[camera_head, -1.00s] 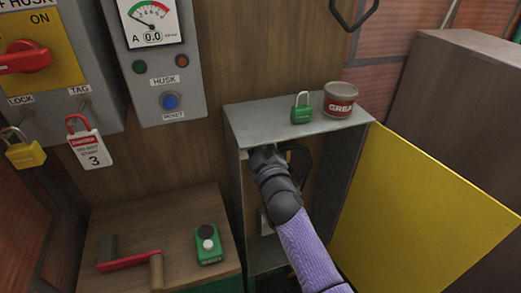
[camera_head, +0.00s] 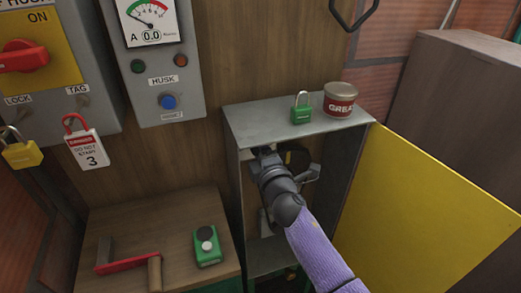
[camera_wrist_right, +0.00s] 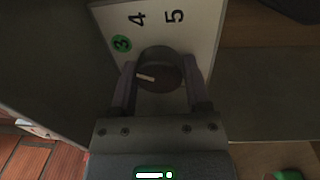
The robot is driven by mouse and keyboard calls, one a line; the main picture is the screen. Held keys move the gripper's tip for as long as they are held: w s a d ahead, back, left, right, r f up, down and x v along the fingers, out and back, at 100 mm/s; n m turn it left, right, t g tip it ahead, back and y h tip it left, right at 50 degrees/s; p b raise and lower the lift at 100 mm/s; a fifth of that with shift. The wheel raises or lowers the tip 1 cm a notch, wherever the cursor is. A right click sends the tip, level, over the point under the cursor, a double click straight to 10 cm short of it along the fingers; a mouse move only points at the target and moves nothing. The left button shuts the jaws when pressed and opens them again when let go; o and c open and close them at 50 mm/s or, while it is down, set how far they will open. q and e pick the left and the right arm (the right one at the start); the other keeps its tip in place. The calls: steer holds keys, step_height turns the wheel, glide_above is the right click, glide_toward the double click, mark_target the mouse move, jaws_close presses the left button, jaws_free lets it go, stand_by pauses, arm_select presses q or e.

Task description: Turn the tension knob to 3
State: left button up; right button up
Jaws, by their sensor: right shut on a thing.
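The tension knob (camera_wrist_right: 160,70) is a dark round knob with a white pointer line, on a pale dial plate (camera_wrist_right: 190,28). The plate shows 4, 5 and a green-circled 3 (camera_wrist_right: 121,44). The pointer faces left in the wrist view, a little below the 3. My right gripper (camera_wrist_right: 160,85) has its two fingers on either side of the knob and is shut on it. In the head view my right gripper (camera_head: 262,160) reaches into the open grey cabinet (camera_head: 240,125) and hides the knob. My left gripper is not in view.
The cabinet's yellow door (camera_head: 420,215) stands open at the right. A green padlock (camera_head: 301,114) and a grease tin (camera_head: 340,99) stand on the cabinet top.

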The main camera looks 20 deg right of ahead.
steer(key=shift+n, duration=0.5)
steer(key=o, duration=1.3)
steer(key=s, duration=0.3)
steer(key=s+p, duration=0.1)
steer(key=s, duration=0.6)
steer(key=shift+d+f, duration=0.15)
steer(key=shift+f, duration=0.2)
